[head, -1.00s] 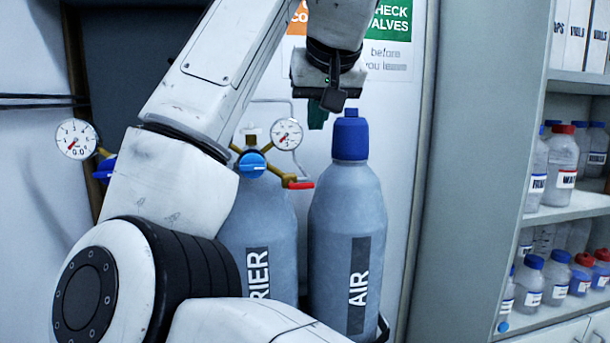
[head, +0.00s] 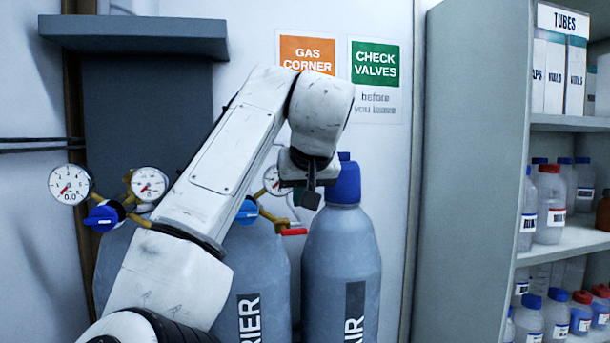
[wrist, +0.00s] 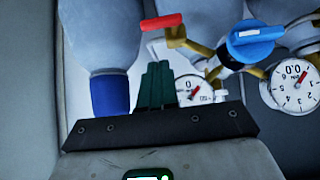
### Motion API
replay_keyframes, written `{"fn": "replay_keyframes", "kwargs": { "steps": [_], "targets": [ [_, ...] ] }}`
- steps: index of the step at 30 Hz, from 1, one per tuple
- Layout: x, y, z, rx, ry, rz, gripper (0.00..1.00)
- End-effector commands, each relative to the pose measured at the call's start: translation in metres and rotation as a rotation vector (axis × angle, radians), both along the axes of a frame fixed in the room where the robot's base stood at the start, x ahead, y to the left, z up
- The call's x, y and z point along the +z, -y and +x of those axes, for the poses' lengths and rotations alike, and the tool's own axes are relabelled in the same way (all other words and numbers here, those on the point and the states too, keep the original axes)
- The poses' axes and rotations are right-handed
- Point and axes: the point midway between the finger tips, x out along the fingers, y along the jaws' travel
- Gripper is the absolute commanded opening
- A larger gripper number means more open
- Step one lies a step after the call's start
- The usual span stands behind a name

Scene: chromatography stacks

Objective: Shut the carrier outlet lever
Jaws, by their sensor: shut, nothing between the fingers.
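The carrier bottle (head: 262,300), label partly hidden as "RIER", stands behind my arm. Its brass regulator has a blue knob (head: 247,211) and a small gauge. The outlet lever (head: 294,231) has a short red handle that sticks out to the right, toward the air bottle. In the wrist view the red lever (wrist: 162,22) sits at the top, beyond my fingertips, with the blue knob (wrist: 255,38) to its right. My gripper (wrist: 157,68) has dark green fingers, shut and empty. In the head view my gripper (head: 298,196) is above the lever, apart from it.
The air bottle (head: 340,255) with its blue cap (head: 344,182) stands close right of the carrier bottle. Another regulator with a blue knob (head: 104,216) and gauges is at left. A shelf (head: 570,240) with bottles stands at right. Signs hang on the wall behind.

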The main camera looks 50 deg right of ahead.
Motion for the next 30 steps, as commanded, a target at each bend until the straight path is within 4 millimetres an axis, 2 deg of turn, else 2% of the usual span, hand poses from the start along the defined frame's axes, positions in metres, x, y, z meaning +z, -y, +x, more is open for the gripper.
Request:
{"fn": "replay_keyframes", "kwargs": {
  "steps": [2,6,10,24,30],
  "targets": [
    [-0.011,0.004,0.007,0.001,-0.002,0.002,0.00],
    [-0.031,0.003,0.005,0.000,-0.001,0.001,0.00],
    [-0.042,0.003,0.005,0.001,0.000,0.001,0.00],
    [-0.046,0.004,0.005,-0.001,0.001,0.000,0.00],
    [-0.046,0.004,0.017,0.001,0.017,0.026,0.00]
  ]
}}
